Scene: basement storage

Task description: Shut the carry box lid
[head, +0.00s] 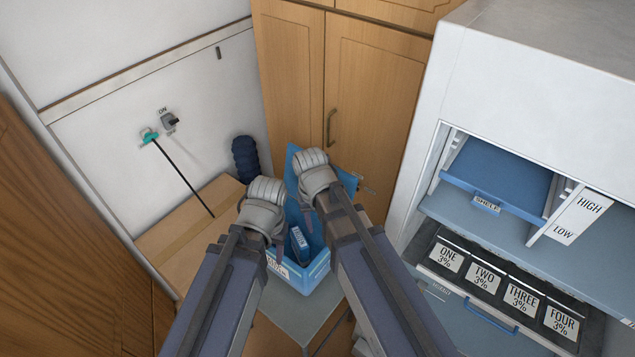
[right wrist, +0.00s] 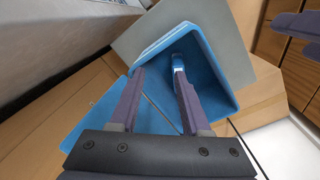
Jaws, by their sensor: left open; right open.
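The blue carry box (head: 318,268) stands on a grey surface, its open top facing up. Its blue lid (head: 293,162) is raised at the back, partly hidden behind my right arm. A small blue labelled item (head: 299,245) is inside the box. My left gripper (head: 281,243) is at the box's left side, mostly hidden by its wrist. My right gripper (head: 306,215) is over the box near the lid. In the right wrist view its fingers (right wrist: 157,72) are apart and empty, with the box (right wrist: 225,70) beyond and the lid (right wrist: 95,115) at the left.
A cardboard box (head: 195,225) lies left of the carry box, with a dark blue rolled object (head: 245,158) behind. A wooden cabinet (head: 370,90) stands behind. A white unit (head: 540,70) with shelves and labelled bins closes off the right. A lever (head: 150,136) is on the left wall.

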